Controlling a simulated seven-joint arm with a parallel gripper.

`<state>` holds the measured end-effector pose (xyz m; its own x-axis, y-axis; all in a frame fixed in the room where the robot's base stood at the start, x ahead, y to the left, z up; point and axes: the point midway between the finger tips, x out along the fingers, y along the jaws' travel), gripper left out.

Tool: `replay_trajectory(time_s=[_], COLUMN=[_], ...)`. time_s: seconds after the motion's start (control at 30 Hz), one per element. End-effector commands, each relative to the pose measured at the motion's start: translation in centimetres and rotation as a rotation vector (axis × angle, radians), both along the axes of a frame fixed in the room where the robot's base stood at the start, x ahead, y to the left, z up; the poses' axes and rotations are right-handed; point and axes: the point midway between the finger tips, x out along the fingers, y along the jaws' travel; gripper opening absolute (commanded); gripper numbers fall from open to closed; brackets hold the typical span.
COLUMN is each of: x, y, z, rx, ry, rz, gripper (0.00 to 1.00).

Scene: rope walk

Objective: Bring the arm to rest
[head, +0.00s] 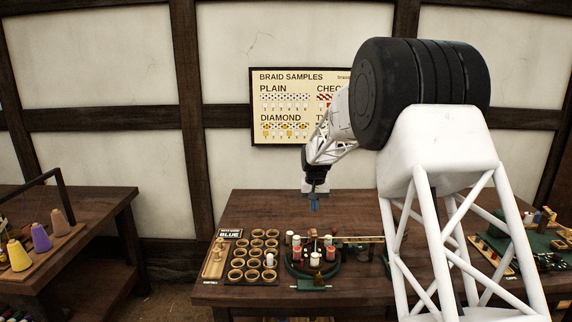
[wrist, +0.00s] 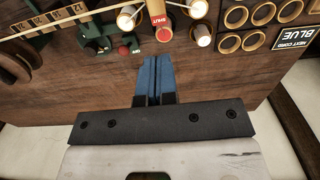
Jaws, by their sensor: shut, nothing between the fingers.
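My gripper (head: 314,205) hangs above the back part of the wooden table (head: 350,205) in the head view, pointing down. In the wrist view, the two blue fingers of my gripper (wrist: 158,62) lie side by side, shut and empty. Bare table top (wrist: 90,85) lies beneath and around them. A red-topped piece marked "SHUT" (wrist: 159,18) shows just beyond the fingertips in the wrist view; I cannot tell the height gap between them.
A round green braiding stand (head: 314,262) with red and white bobbins is in front of my gripper. A rack of round cups (head: 254,256) stands left of it, with a "BLUE" card (head: 231,234) behind. A sample board (head: 285,107) hangs on the wall. Another table (head: 80,240) with thread cones is at left.

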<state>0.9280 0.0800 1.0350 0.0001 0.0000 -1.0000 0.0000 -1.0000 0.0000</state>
Motion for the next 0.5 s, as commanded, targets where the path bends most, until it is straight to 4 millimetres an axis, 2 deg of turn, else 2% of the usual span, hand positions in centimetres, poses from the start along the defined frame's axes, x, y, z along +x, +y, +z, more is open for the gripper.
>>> replay_trajectory(time_s=[0.5], x=[-0.02], y=[0.00], z=[0.66], rx=[0.000], ry=[0.000], rz=[0.000], gripper=[0.00])
